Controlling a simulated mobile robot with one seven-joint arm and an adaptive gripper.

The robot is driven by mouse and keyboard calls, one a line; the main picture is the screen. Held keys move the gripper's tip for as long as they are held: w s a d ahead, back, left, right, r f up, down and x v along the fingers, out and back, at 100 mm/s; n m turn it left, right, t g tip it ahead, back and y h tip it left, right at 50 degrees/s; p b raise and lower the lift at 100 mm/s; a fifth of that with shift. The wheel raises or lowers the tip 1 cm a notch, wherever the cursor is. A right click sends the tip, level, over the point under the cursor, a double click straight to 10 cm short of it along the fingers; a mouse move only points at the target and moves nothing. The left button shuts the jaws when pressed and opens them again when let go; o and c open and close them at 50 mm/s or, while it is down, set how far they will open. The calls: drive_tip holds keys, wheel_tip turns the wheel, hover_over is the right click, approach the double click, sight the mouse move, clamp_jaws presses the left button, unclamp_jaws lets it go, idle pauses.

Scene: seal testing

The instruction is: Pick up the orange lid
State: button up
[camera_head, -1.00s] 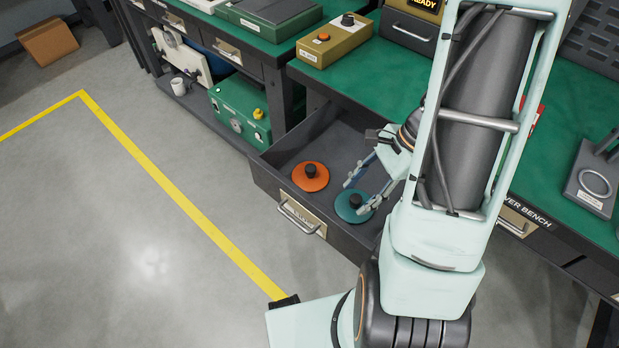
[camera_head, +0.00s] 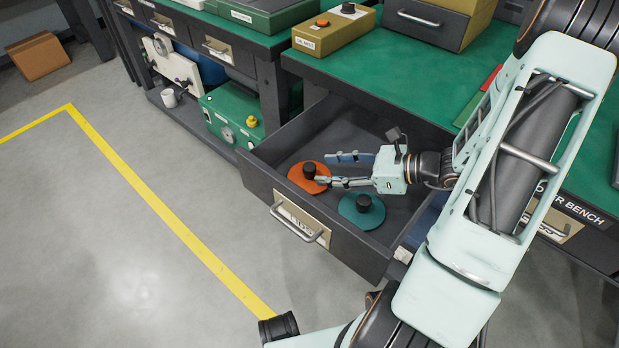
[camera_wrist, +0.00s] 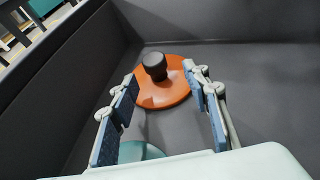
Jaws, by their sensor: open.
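The orange lid (camera_head: 296,177) is a flat disc with a black knob, lying in the open drawer (camera_head: 262,180) near its left end. In the wrist view the orange lid (camera_wrist: 172,93) lies ahead, with its knob between the lines of the two fingers. My gripper (camera_head: 322,169) is open and reaches left into the drawer, its fingertips at the lid's right side. In the wrist view my gripper (camera_wrist: 163,82) has empty space between its fingers. A teal lid (camera_head: 350,212) with a black knob lies to the right, partly visible at the bottom of the wrist view.
The drawer walls (camera_wrist: 75,75) enclose the lids. The green bench top (camera_head: 400,80) lies behind the drawer and carries a tan box (camera_head: 325,38) and a dark drawer unit (camera_head: 425,25). A green case (camera_head: 225,110) stands on a low shelf at left. The floor in front is clear.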

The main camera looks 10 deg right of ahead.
sight(309, 173)
drive_tip(key=b+x, duration=0.1)
drive_tip(key=x, duration=0.3)
drive_tip(key=shift+s+a+f, duration=0.1)
drive_tip(key=shift+a, duration=0.2)
drive_tip(key=shift+c, duration=0.2)
clamp_jaws()
